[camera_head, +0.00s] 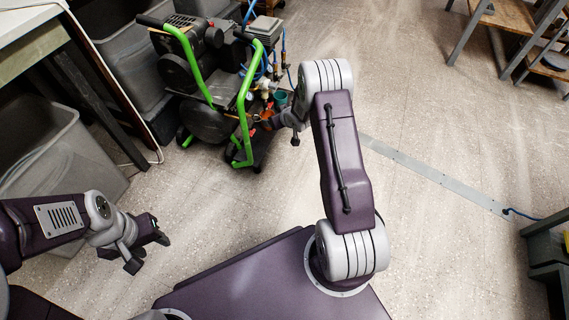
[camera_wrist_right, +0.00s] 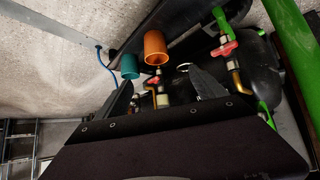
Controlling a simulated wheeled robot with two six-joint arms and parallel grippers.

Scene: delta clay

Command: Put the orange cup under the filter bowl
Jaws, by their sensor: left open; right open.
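The orange cup (camera_wrist_right: 155,46) shows in the right wrist view, just beyond my right gripper's fingertips, with its mouth toward me. In the head view, a small orange patch (camera_head: 267,107) near the green-framed machine may be the same cup; it is partly hidden. My right gripper (camera_wrist_right: 160,75) is open and nothing is visibly held between its fingers. In the head view it is mostly hidden among the machine's parts. My left gripper (camera_head: 150,252) is open and empty above the floor at lower left. I cannot clearly tell which fitting is the filter bowl.
A teal cup (camera_wrist_right: 129,66) stands beside the orange one. Brass fittings with a red handle (camera_wrist_right: 224,49) and green tubes crowd the right gripper. The green-framed machine (camera_head: 243,103) stands against grey bins (camera_head: 60,150).

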